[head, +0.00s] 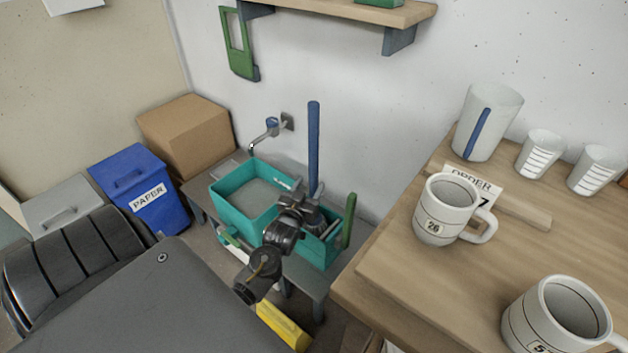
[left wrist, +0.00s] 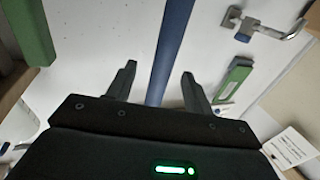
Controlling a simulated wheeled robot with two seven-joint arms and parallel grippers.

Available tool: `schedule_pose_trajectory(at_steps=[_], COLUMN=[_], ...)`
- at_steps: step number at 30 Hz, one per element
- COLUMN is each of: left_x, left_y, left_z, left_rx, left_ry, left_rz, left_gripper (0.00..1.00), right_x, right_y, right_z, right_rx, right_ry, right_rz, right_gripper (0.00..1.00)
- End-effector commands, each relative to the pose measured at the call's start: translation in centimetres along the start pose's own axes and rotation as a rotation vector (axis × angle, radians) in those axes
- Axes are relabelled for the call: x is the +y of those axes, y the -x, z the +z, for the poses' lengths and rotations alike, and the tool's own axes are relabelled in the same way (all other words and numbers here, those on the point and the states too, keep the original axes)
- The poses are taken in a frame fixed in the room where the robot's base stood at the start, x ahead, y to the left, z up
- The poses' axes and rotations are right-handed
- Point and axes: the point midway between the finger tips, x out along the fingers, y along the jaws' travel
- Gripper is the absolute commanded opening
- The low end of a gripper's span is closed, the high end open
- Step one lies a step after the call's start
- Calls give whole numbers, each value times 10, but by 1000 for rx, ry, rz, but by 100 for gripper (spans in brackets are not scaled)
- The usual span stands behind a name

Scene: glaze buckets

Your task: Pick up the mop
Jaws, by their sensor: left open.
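The mop shows as a blue upright handle (head: 314,145) rising from behind the teal sink basin; its lower end is hidden behind my left arm. My left gripper (head: 312,208) is at the handle's lower part, over the basin's right side. In the left wrist view the gripper (left wrist: 160,82) is open, and the blue handle (left wrist: 172,45) runs through the gap between its two fingers, touching neither visibly. I cannot tell how deep between the fingers the handle lies. My right gripper is not in view.
The teal basin (head: 226,186) stands on a grey bench below a wall tap (head: 268,132). A wooden table (head: 385,268) with mugs (head: 438,217) is on the right. A blue paper bin (head: 128,172) and a cardboard box (head: 188,132) are on the left. A shelf (head: 345,10) hangs above.

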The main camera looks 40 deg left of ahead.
Motion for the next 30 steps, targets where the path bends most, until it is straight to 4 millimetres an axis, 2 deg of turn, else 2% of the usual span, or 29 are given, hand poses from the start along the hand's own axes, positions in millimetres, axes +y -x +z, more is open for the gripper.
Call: schedule_pose_trajectory(at_steps=[7, 15, 18, 26, 30], left_x=[-1, -5, -5, -6, -5], left_y=[-8, -46, -54, -56, -56], left_z=[1, 5, 5, 5, 5], left_rx=[0, 0, -1, -1, -1], left_ry=[-1, 0, -1, 0, 0], left_rz=[0, 1, 1, 0, 1], left_gripper=[52, 52, 52, 52, 34], right_x=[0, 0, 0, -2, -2], right_y=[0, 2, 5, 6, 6], right_z=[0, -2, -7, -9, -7], right_rx=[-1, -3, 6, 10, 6], right_ry=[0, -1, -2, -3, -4], right_rz=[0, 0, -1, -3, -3], right_gripper=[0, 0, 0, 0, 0])
